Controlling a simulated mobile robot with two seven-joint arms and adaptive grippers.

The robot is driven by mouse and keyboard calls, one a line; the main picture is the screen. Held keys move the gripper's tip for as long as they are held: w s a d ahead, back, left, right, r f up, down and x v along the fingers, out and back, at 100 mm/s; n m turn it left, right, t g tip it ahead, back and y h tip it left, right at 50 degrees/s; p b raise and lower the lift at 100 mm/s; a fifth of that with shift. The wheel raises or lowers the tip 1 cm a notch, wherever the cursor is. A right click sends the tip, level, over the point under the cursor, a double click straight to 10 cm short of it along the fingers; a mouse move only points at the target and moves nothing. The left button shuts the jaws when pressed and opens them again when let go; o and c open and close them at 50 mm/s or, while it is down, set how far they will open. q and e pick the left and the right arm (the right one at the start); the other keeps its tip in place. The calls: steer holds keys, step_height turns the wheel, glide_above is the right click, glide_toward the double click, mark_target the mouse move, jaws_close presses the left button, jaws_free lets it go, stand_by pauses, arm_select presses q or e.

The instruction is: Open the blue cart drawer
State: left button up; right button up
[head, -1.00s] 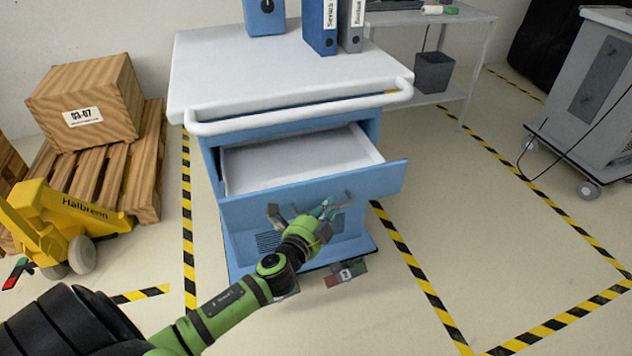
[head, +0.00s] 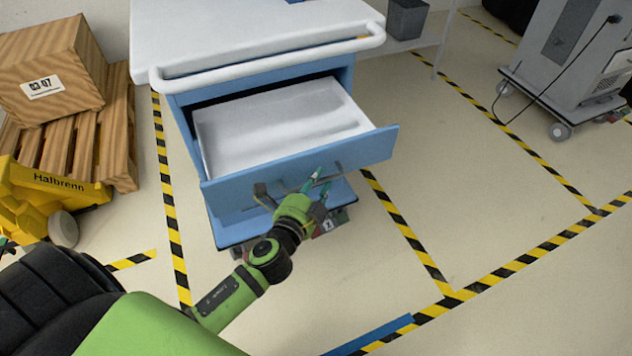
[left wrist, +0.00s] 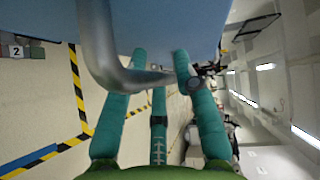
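The blue cart (head: 250,225) has a white top with a white push rail. Its top drawer (head: 366,150) stands well open toward me, and its white inside looks empty. My left gripper (head: 316,188) is at the drawer front, on the grey handle (head: 262,194). In the left wrist view, the curved metal handle (left wrist: 108,62) passes between the teal fingers of the left gripper (left wrist: 158,80), which are closed around it. The fingers hide part of the handle in the head view. My right gripper is not in view.
A wooden crate (head: 50,75) on a pallet (head: 118,150) and a yellow pallet truck (head: 45,195) stand at the left. A grey wheeled cart (head: 570,50) is at the upper right. The striped floor right of the drawer is clear.

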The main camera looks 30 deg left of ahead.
arm_select(q)
steer(key=s+r, duration=0.1)
steer(key=s, duration=1.1)
steer(key=shift+d+r, duration=0.35)
steer(key=shift+d, duration=0.05)
steer(key=s+d+f+n+g+h+p, duration=0.1)
steer(key=s+f+n+g+p, duration=0.25)
steer(key=f, duration=0.75)
steer(key=s+f+n+g+p, duration=0.2)
steer(key=s+f+g+p, duration=0.15)
steer(key=f, duration=0.85)
steer(key=s+a+f+n+g+p, duration=0.1)
steer(key=s+f+n+g, duration=0.3)
steer(key=s, duration=0.7)
steer(key=s+a+f+n+g+p, duration=0.1)
steer(key=s+f+n+g+p, duration=0.2)
steer(key=s+f, duration=0.5)
steer(key=s+g, duration=0.1)
steer(key=s, duration=0.2)
steer(key=shift+s+n, duration=0.35)
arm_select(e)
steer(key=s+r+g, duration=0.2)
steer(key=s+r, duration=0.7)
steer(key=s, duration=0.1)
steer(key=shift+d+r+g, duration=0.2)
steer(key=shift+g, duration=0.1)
